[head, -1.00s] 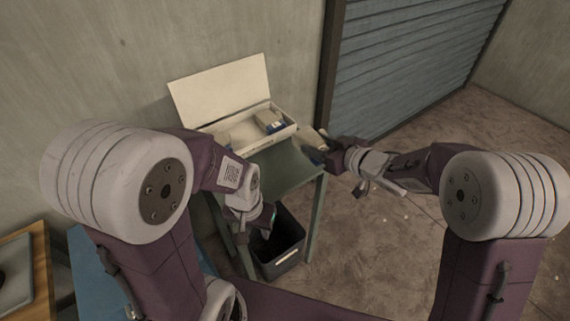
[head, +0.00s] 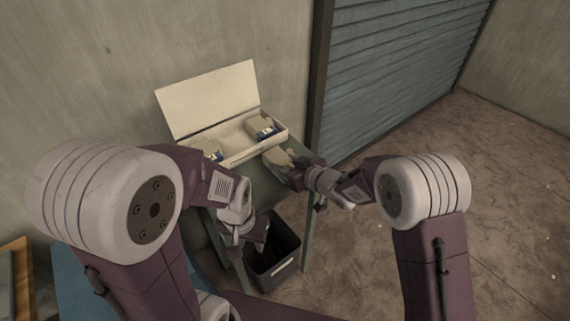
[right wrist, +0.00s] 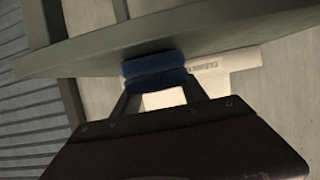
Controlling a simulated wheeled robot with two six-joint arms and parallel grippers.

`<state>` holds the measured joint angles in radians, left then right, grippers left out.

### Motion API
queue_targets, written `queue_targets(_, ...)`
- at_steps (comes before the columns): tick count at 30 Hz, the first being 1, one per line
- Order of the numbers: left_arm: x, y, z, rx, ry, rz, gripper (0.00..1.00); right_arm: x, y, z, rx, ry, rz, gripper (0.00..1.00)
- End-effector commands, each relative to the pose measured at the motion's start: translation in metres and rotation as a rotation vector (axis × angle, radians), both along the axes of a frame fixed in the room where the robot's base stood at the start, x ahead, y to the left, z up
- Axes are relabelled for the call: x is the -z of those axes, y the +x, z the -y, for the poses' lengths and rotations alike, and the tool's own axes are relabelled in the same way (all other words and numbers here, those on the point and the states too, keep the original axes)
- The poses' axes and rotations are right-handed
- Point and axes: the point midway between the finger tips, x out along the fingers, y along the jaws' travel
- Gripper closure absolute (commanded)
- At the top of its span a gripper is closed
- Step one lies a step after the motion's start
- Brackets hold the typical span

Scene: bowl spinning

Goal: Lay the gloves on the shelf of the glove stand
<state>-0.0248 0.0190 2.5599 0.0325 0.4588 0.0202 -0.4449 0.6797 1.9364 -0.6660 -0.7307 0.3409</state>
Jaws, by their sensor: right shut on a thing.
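My right gripper (head: 295,174) is at the right end of the green table and is shut on a beige glove (head: 277,157). In the right wrist view, the held glove's blue cuff (right wrist: 152,68) shows at my fingertips, close to the green tabletop edge; the rest of this glove is hidden there. A white open box-like stand (head: 238,158) with a raised back panel is on the table. Two beige-and-blue gloves lie in it, one at the right (head: 262,126) and one at the left (head: 206,145). My left gripper (head: 258,238) hangs low over a dark bin; its fingers are unclear.
The green table (head: 290,197) stands against the wall. The dark bin (head: 277,268) is on the floor in front of it. A blue surface (head: 85,285) is at the lower left. The floor to the right is clear.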

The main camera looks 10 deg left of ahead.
Motion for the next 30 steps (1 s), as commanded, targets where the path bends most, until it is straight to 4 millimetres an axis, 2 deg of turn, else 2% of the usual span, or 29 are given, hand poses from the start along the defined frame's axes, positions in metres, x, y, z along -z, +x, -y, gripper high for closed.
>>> queue_targets(3, 0.004, 0.000, 0.000, 0.000, 0.000, 0.000, 0.64, 0.005, 0.000, 0.000, 0.000, 0.000, 0.000, 0.91)
queue_targets(4, 0.004, 0.000, 0.000, 0.000, 0.000, 0.000, 0.64, 0.005, 0.000, 0.000, 0.000, 0.000, 0.000, 0.47)
queue_targets(6, 0.003, 0.000, 0.000, 0.000, 0.000, 0.000, 0.64, 0.004, 0.000, 0.000, 0.000, -0.001, -0.001, 0.28)
queue_targets(14, 0.003, 0.000, 0.000, 0.000, 0.000, 0.000, 0.64, 0.003, 0.000, 0.000, 0.000, -0.001, -0.001, 0.28)
queue_targets(18, -0.001, 0.000, 0.000, 0.000, 0.000, 0.000, 0.64, -0.003, -0.001, 0.003, 0.001, 0.000, 0.000, 0.28)
queue_targets(30, -0.001, 0.000, 0.000, 0.000, 0.000, 0.000, 0.64, -0.035, -0.049, 0.065, 0.003, 0.001, 0.001, 0.28)
